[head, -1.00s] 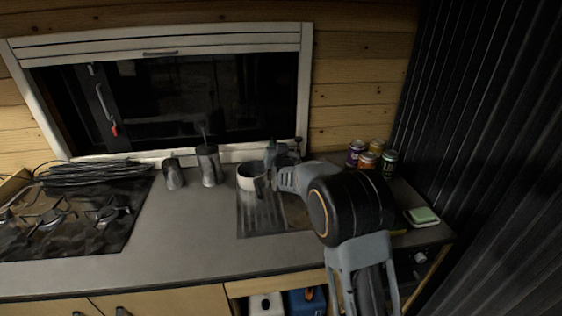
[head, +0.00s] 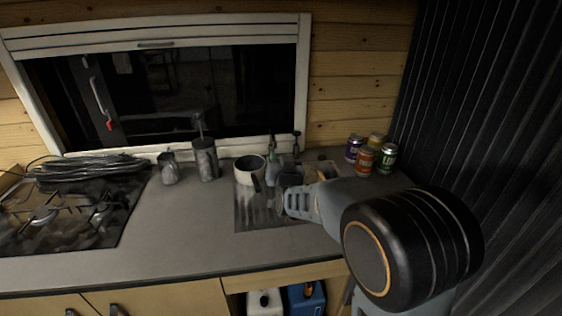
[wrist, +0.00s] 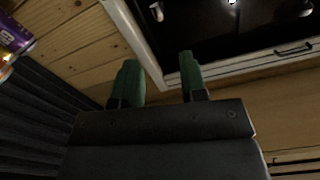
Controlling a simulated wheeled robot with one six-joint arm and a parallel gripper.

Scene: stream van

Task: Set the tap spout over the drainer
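The tap (head: 296,142) is a small dark upright fitting at the back of the sink in the head view. The direction of its spout is hard to tell, as my wrist hides part of the sink. The ribbed metal drainer (head: 252,218) lies left of the sink bowl. A pale mug (head: 249,170) stands at its back. My gripper (head: 272,140) appears just left of the tap, pointing towards the wall; contact cannot be told. In the wrist view its two green fingers (wrist: 159,60) are apart with nothing between them. The tap does not show there.
Several cans (head: 366,161) stand right of the sink. A grey canister (head: 205,160) and a small jug (head: 168,168) stand left of the mug. The hob (head: 60,215) with a cable coil is far left. The counter between is clear.

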